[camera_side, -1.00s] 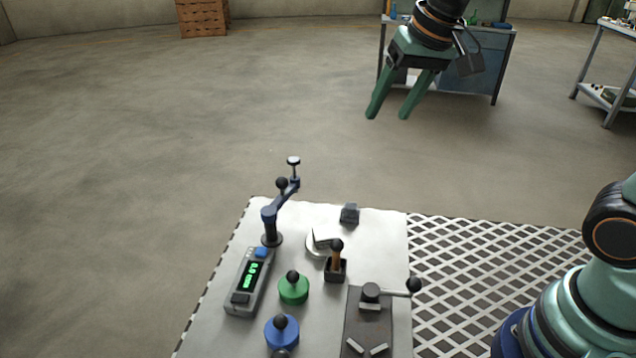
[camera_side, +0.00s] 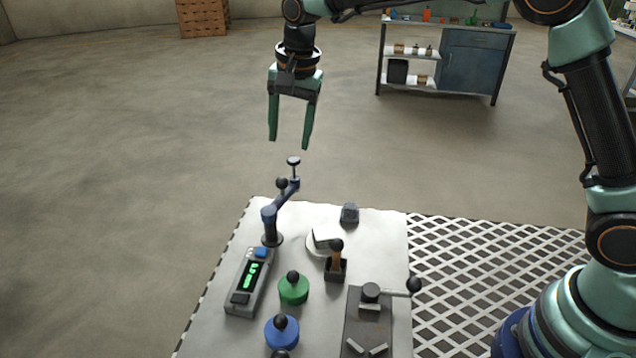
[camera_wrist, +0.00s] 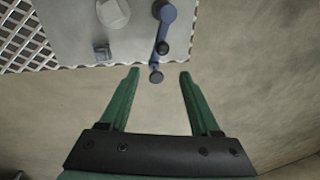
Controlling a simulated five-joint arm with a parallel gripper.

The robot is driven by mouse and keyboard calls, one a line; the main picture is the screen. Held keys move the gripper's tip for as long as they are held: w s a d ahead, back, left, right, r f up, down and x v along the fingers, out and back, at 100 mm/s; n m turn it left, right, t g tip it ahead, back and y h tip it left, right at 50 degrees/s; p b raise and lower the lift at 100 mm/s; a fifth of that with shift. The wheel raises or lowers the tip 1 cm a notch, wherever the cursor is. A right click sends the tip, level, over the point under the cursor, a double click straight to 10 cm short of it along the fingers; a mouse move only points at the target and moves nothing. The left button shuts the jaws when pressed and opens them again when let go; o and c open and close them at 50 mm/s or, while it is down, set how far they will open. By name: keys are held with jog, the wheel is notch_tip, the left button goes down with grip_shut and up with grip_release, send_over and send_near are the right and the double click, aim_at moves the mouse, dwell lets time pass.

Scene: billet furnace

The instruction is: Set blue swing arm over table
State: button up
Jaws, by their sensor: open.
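The blue swing arm (camera_side: 283,200) stands on a dark post at the far left corner of the white table (camera_side: 388,234). It points away from the table, and its outer end with a dark-capped pin lies past the table's far edge. A black ball knob (camera_side: 282,183) stands on it. In the wrist view the swing arm (camera_wrist: 163,45) reaches over the table edge toward the space between my fingers. My gripper (camera_side: 289,145) is open and empty, pointing down, and appears above the swing arm's outer end without touching it. It also shows in the wrist view (camera_wrist: 160,72).
On the table are a grey box with a green display (camera_side: 250,281), a green knob (camera_side: 293,289), a blue knob (camera_side: 282,332), a white round piece (camera_side: 322,239), a small lever box (camera_side: 336,268) and a clamp with a handle (camera_side: 370,315). A grating (camera_side: 480,270) lies to the right.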

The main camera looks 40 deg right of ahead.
aim_at(283, 177)
jog(key=f, duration=0.3)
jog(key=w+a+f, duration=0.1)
jog(key=f, duration=0.6)
jog(key=shift+w+a, duration=0.15)
jog(key=shift+w, duration=0.05)
grip_shut()
dwell(1.0)
